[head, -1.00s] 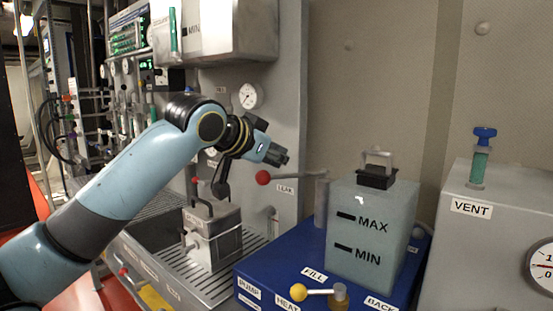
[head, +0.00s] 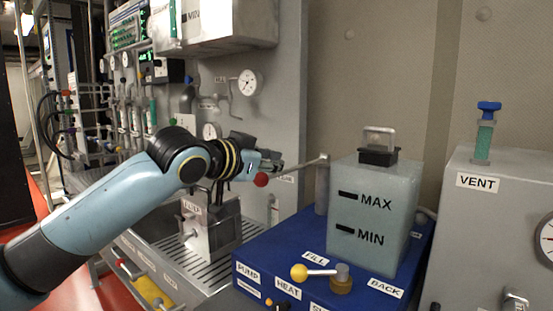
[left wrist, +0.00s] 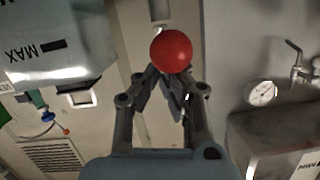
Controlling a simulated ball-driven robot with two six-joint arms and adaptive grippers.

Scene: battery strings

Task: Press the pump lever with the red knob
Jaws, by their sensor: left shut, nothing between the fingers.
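The red knob (head: 261,180) is at the left end of the pump lever (head: 295,168), a thin grey rod running up right to a grey post (head: 322,188) on the blue unit. My left gripper (head: 274,163) is at the knob, just above and behind it in the head view. In the left wrist view the red knob (left wrist: 171,51) sits right at the tips of my left gripper (left wrist: 168,75), which is shut and holds nothing. Whether the fingers touch the knob is hard to tell. My right gripper is not in view.
The blue unit (head: 262,262) carries a translucent MAX/MIN tank (head: 375,215) and a yellow-knobbed lever (head: 299,272). A grey metal box (head: 212,230) stands on a slatted tray left of it. A grey VENT cabinet (head: 475,240) is at right.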

